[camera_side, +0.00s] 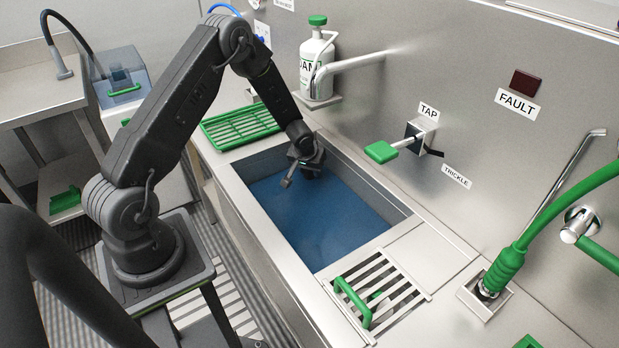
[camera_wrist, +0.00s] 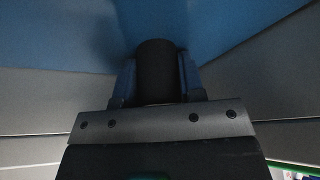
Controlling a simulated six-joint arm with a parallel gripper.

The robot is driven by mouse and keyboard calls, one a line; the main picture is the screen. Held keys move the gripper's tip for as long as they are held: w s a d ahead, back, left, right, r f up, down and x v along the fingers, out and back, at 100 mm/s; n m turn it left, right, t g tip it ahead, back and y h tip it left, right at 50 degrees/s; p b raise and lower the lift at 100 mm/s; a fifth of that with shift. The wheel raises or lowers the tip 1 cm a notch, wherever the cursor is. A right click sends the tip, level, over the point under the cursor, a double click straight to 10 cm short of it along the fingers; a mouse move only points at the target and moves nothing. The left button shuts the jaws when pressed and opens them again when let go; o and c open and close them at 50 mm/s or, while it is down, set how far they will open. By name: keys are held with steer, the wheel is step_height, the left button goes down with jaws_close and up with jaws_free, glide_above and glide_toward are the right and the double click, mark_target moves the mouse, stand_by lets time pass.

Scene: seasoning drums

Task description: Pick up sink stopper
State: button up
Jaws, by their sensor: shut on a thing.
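In the wrist view, a black, round-ended cylinder (camera_wrist: 155,68), which I take to be the sink stopper, sits between the two fingers of my gripper (camera_wrist: 156,82). The fingers are shut on its sides. In the side view, my gripper (camera_side: 304,170) is low inside the far end of the sink (camera_side: 236,186), over the blue water. The stopper cannot be made out clearly there. Its lower end is hidden in the wrist view, so I cannot tell whether it touches the sink floor.
A green rack (camera_side: 240,126) lies beyond the sink. A soap bottle (camera_side: 317,65) and a spout (camera_side: 350,64) are close behind my arm. A green-handled tap lever (camera_side: 382,152) juts from the wall. A slotted drainer (camera_side: 372,290) lies at the near end. The near half of the sink is clear.

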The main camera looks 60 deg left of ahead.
steer(key=shift+r, duration=0.1)
step_height(320, 180, up, 7)
steer(key=shift+s+d+r, duration=0.1)
steer(key=shift+s, duration=0.05)
steer(key=s+d, duration=0.9)
steer(key=s, duration=0.5)
steer(key=shift+s+d, duration=0.35)
steer(key=shift+d, duration=0.05)
stand_by(0.5)
